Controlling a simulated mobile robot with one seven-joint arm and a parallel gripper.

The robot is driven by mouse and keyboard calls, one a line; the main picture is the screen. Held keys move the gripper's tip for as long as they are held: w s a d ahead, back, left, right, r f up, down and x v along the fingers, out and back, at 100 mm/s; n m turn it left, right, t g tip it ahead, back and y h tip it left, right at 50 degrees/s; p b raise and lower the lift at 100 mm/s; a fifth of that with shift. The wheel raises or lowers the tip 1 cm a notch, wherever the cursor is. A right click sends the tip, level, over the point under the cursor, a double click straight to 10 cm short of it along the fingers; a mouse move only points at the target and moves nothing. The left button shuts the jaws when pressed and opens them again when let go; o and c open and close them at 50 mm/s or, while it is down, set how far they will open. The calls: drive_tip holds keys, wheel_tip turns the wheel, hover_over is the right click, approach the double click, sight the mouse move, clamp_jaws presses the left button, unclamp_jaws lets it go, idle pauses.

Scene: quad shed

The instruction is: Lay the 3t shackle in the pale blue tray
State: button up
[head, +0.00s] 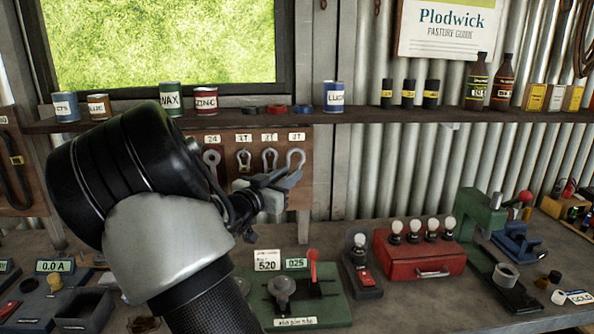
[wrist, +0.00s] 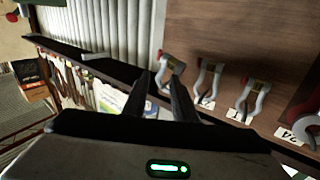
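The 3t shackle (head: 295,158) is a grey bow shackle hanging under the rightmost label on the brown board. In the wrist view the end shackle (wrist: 172,66), which appears to be the same one, is just beyond my fingertips. My gripper (head: 284,179) is in front of the board, close below this shackle. In the wrist view my gripper (wrist: 162,80) has its two fingers apart with nothing held; I cannot tell whether a finger touches the shackle. I cannot make out a pale blue tray in either view.
A shelf (head: 370,117) with tins runs above. Below are a green device (head: 335,302), a red box (head: 420,258) with bulbs and a green press (head: 480,215).

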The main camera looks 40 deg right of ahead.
drive_tip(key=w+a+f+n+t+y, duration=0.15)
drive_tip(key=a+n+t+y, duration=0.25)
drive_tip(key=a+y, duration=0.9)
drive_tip(key=s+a+r+n+y, duration=0.1)
drive_tip(key=s+a+n+y, duration=0.15)
drive_tip(key=a, duration=0.45)
drive_tip(key=s+a+r+n+y, duration=0.15)
drive_tip(key=s+a, duration=0.25)
drive_tip(key=a, duration=0.4)
drive_tip(key=s+a+n+g+y, duration=0.2)
drive_tip(key=s+a+n, duration=0.25)
drive_tip(key=s, duration=0.65)
drive_tip(key=s+d+f+n+g+h, duration=0.1)
drive_tip(key=s+d+f+g+h, duration=0.1)
drive_tip(key=s, duration=1.1)
wheel_tip(320, 180, down, 2)
drive_tip(key=shift+s+g, duration=0.25)
drive_tip(key=shift+g, duration=0.65)
drive_tip(key=shift+a, duration=0.1)
